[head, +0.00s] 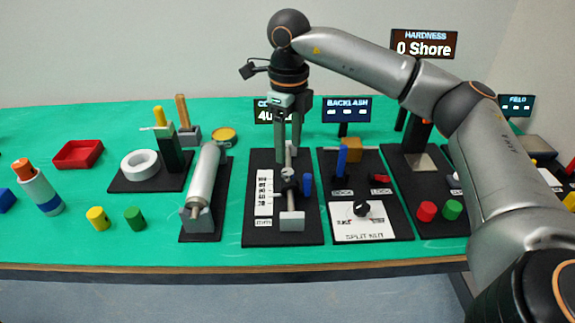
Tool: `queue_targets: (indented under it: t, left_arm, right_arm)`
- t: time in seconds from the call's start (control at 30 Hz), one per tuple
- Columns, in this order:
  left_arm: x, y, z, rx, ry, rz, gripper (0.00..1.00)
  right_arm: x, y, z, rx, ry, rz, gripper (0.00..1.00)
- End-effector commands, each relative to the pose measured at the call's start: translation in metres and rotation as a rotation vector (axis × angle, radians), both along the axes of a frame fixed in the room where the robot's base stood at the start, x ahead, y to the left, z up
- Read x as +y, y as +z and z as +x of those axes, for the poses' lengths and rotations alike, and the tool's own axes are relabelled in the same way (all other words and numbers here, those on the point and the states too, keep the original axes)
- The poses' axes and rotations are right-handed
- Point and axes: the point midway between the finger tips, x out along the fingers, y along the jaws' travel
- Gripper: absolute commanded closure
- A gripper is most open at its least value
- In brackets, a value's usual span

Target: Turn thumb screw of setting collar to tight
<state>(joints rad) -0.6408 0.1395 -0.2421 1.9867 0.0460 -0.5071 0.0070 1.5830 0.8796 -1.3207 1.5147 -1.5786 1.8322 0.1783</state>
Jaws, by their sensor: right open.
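My right gripper (289,150) points down, open, over the far part of a black board (270,236). A metal rod with a small grey collar (289,175) runs along this board to a light grey block (292,221) at its near end. The collar sits just below and in front of my fingertips in the picture; I cannot tell whether they touch anything. A blue upright piece (307,183) stands right of the collar. The thumb screw is too small to make out, and so is its setting. My left gripper is not in view.
A board with a metal roller (203,180) stands to the left. The backlash board, with a black knob (362,208) and blue post (341,160), is close on the right. A screen behind my gripper is partly hidden.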

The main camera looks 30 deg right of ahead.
Motion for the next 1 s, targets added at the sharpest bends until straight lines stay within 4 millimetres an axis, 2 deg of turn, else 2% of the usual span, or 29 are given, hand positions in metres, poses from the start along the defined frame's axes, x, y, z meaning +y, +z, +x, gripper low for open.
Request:
queue_targets:
  t: [0.1, 0.3, 0.47, 0.7, 0.77, 1.0]
  left_arm:
    - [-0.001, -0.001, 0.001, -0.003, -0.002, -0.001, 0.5]
    - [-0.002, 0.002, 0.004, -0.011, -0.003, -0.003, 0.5]
    - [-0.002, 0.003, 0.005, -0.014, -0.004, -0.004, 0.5]
    - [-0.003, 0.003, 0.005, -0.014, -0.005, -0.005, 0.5]
    - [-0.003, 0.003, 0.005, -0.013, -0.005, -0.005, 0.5]
    - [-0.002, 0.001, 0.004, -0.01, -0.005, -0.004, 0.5]
  right_arm:
    - [0.0, -0.025, -0.001, 0.003, 0.001, 0.001, 0.37]
    - [0.0, -0.051, 0.0, 0.0, 0.0, 0.001, 0.37]
    - [0.001, -0.059, 0.0, -0.001, 0.001, 0.002, 0.37]
    - [0.001, -0.06, 0.0, -0.001, 0.001, 0.003, 0.37]
    - [0.001, -0.06, 0.0, -0.001, 0.001, 0.003, 0.41]
    - [0.001, -0.059, 0.0, -0.001, 0.001, 0.003, 0.68]
